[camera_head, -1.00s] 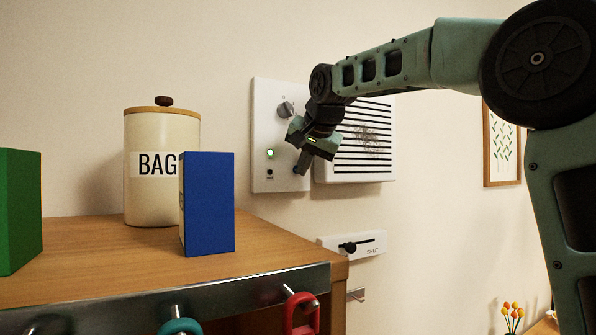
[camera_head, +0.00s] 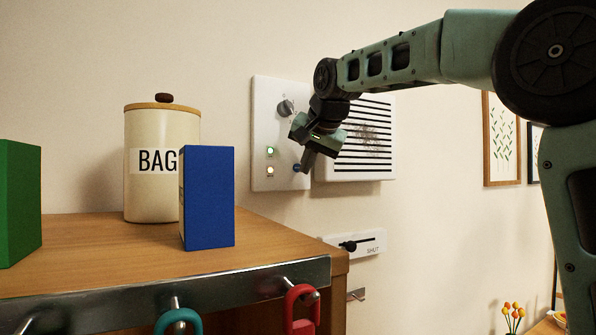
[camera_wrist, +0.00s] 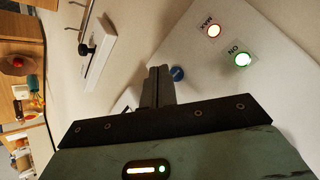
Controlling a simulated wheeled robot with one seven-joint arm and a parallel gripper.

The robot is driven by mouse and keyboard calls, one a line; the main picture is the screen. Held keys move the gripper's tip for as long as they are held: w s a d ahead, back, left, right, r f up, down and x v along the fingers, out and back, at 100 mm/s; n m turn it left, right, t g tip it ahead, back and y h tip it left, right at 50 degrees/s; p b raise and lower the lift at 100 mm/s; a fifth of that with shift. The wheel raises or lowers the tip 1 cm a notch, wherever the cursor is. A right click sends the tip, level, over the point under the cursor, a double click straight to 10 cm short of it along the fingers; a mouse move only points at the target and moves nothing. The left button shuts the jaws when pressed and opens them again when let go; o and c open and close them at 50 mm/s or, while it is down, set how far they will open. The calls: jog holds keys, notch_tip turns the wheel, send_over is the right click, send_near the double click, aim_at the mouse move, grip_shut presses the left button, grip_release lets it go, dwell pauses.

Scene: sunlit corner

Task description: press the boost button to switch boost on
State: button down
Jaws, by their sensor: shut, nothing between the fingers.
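The white control panel (camera_head: 262,135) is on the wall, with a knob (camera_head: 286,108) near its top. Its green lamp (camera_head: 270,151), marked ON in the wrist view (camera_wrist: 243,59), is lit. The lamp below it (camera_head: 270,170), marked MAX in the wrist view (camera_wrist: 213,30), is also lit, a warm white. A round blue button (camera_head: 296,168) is low on the panel's right; it also shows in the wrist view (camera_wrist: 177,73). My gripper (camera_head: 306,170) is shut and empty, its tips right beside the button. I cannot tell whether they touch it.
A slatted white vent (camera_head: 375,150) adjoins the panel on the right. A slider plate (camera_head: 370,243) is below. A blue box (camera_head: 208,198), a canister (camera_head: 150,190) and a green box (camera_head: 18,205) stand on the wooden cabinet (camera_head: 90,245) to the left.

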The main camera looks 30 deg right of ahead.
jog(key=s+b, duration=0.2)
jog(key=s, duration=0.3)
jog(key=shift+s, duration=0.3)
dwell(0.6)
